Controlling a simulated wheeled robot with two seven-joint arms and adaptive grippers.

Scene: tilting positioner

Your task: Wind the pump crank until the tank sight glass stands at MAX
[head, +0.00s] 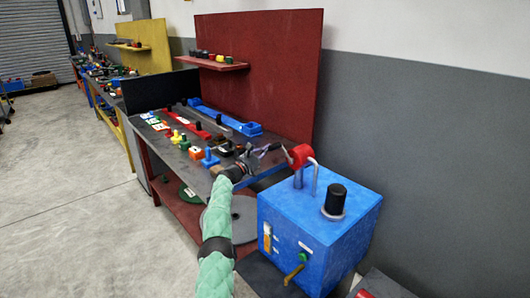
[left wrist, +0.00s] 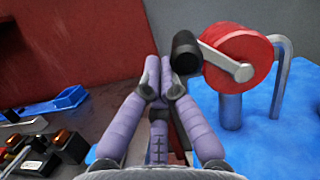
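The pump is a red round hub (head: 299,155) on a post on top of a blue tank (head: 345,230). In the left wrist view, the red hub (left wrist: 238,58) carries a grey crank arm with a black handle (left wrist: 185,52) pointing to the left. The sight glass (head: 267,238) is a small upright strip with yellow in it on the tank's front; its level and marks are too small to read. My left gripper (head: 262,154) is left of the hub. In the left wrist view its fingers (left wrist: 160,78) are drawn together, just left of the handle, with nothing visible between them. My right gripper is out of view.
A black cylindrical cap (head: 335,197) stands on the tank, and a green knob with a yellow lever (head: 293,274) is on its front. A bent grey pipe (left wrist: 281,75) rises right of the hub. A bench (head: 178,95) with several small parts lies behind and left.

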